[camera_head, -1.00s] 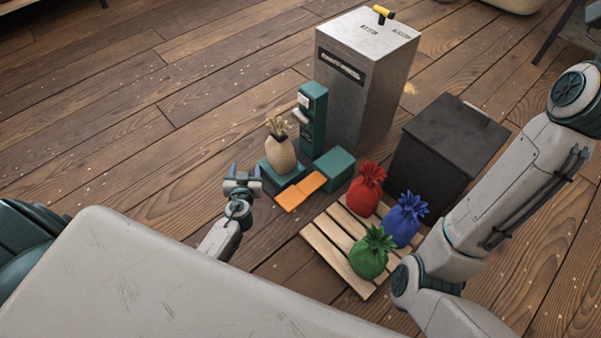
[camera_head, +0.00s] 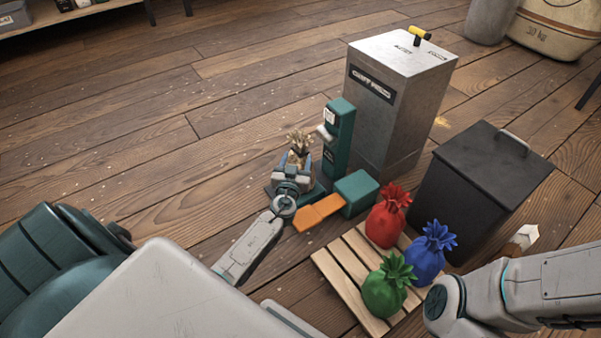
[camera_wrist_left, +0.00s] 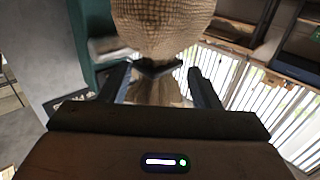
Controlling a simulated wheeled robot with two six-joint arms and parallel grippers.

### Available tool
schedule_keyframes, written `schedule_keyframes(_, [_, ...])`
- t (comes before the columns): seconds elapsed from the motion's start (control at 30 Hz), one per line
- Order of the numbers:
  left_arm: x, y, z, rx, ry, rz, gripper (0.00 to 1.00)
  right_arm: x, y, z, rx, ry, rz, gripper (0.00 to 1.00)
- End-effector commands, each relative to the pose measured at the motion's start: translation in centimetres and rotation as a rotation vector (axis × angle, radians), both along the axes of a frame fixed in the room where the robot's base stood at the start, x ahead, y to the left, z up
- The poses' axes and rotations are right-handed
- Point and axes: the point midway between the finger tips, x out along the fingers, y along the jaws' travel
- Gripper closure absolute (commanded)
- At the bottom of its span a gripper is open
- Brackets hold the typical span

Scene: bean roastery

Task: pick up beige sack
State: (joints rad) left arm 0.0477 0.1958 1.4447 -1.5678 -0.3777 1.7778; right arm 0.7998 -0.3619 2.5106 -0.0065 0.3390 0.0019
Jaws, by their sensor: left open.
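The beige sack (camera_head: 300,143) stands on the teal machine with the tall column, its tied top sticking up behind my left gripper (camera_head: 295,164). My left gripper is open, with its fingers reaching to the sack and hiding most of its body. In the left wrist view the woven sack (camera_wrist_left: 162,28) fills the top middle, and its narrower part shows between the two spread fingers of the gripper (camera_wrist_left: 158,76). I cannot tell whether either finger touches it.
The teal column (camera_head: 339,135) rises just right of the sack. An orange piece (camera_head: 319,212) and teal block (camera_head: 356,192) lie in front. Red (camera_head: 388,220), blue (camera_head: 428,252) and green (camera_head: 385,290) sacks stand on a wooden pallet (camera_head: 343,270). A metal cabinet (camera_head: 395,115) and black bin (camera_head: 475,190) stand behind.

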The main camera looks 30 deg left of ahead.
Motion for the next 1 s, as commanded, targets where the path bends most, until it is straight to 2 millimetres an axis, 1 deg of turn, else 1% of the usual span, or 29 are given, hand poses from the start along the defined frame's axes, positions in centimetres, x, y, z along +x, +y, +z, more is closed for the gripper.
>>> schedule_keyframes(0.2, [3.2,1.1,0.2,-0.001,-0.001,0.000,0.43,0.1,0.0,-0.3,-0.001,0.003,0.001,0.64])
schedule_keyframes(0.3, [4.1,1.5,0.2,-0.001,0.000,0.000,0.43,0.1,0.0,-0.4,-0.001,0.005,0.001,0.64])
schedule_keyframes(0.4, [4.4,1.7,0.2,-0.001,0.000,0.000,0.43,0.1,0.0,-0.4,-0.001,0.006,0.001,0.64])
schedule_keyframes(0.57, [4.4,1.6,0.2,-0.001,0.000,0.000,0.43,0.1,0.0,-0.3,-0.001,0.007,0.001,0.64])
schedule_keyframes(0.6, [4.4,1.6,0.2,-0.001,0.000,0.000,0.45,0.1,0.0,-0.3,-0.001,0.007,0.001,0.64])
schedule_keyframes(0.87, [4.4,1.6,0.2,-0.001,0.000,0.000,0.96,0.1,0.0,-0.3,-0.001,0.007,0.001,0.64])
schedule_keyframes(0.9, [4.4,1.6,0.2,-0.001,0.000,0.000,1.00,0.1,0.0,-0.3,-0.001,0.007,0.001,0.64])
schedule_keyframes(1.0, [4.4,1.6,0.2,-0.001,0.000,0.000,1.00,0.1,0.0,-0.3,-0.001,0.007,0.001,0.64])
